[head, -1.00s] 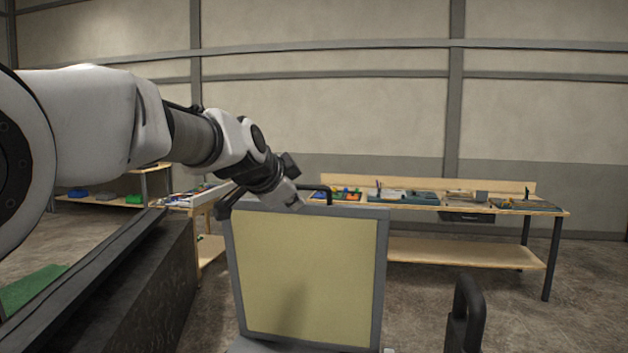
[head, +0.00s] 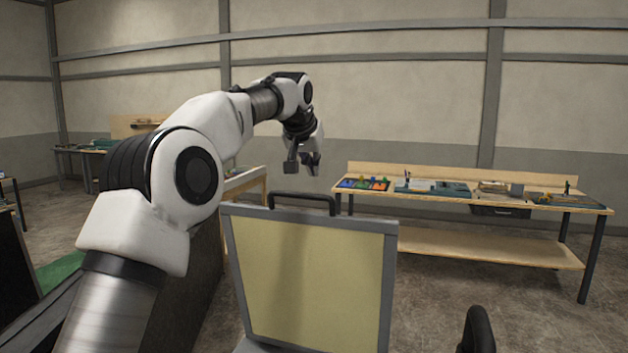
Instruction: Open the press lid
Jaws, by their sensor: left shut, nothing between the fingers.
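The press lid (head: 312,275) stands raised, upright and tilted slightly back, with a grey frame around a yellowish inner panel. Its black handle (head: 301,198) is on the top edge. My left gripper (head: 304,170) hangs above and behind the top edge of the lid, apart from the handle. It is shut and empty, pointing down. The lower part of the press is mostly cut off at the bottom of the view.
A wooden workbench (head: 480,250) with trays and small parts stands behind to the right. A dark box-like structure (head: 180,300) is left of the lid.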

